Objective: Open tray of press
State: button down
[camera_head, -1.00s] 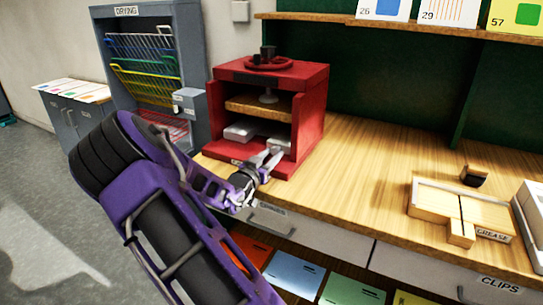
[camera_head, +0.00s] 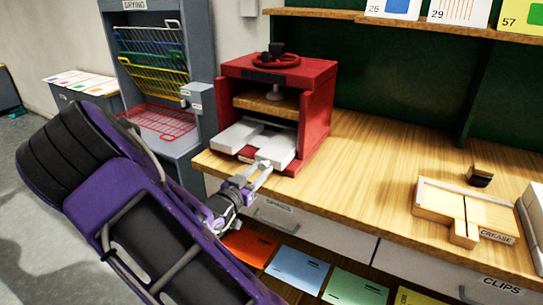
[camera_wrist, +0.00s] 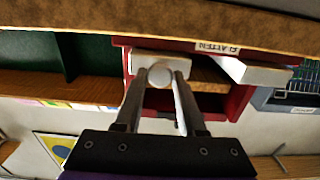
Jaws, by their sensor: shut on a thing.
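The red press (camera_head: 318,108) stands on the wooden bench with a dark red handwheel (camera_head: 277,60) on top. My gripper (camera_head: 262,173) is at the front of the tray's right piece. In the wrist view, which is upside down, the fingers (camera_wrist: 162,82) are closed on a round pale knob (camera_wrist: 159,74) against the tray's front. The tray's rear inside the press is hidden.
A grey drying rack (camera_head: 198,85) with coloured wire shelves stands left of the press. A wooden creasing board (camera_head: 440,198) lies on the bench at the right. The bench between is clear. Drawers (camera_head: 318,230) and coloured sheets are below the front edge.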

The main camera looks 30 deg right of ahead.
jog(key=p+v, duration=0.1)
jog(key=v, duration=0.8)
jog(key=c, duration=0.5)
grip_release()
jog(key=shift+a, duration=0.1)
jog(key=p+v, duration=0.1)
jog(key=v, duration=1.6)
jog(key=shift+a, duration=0.15)
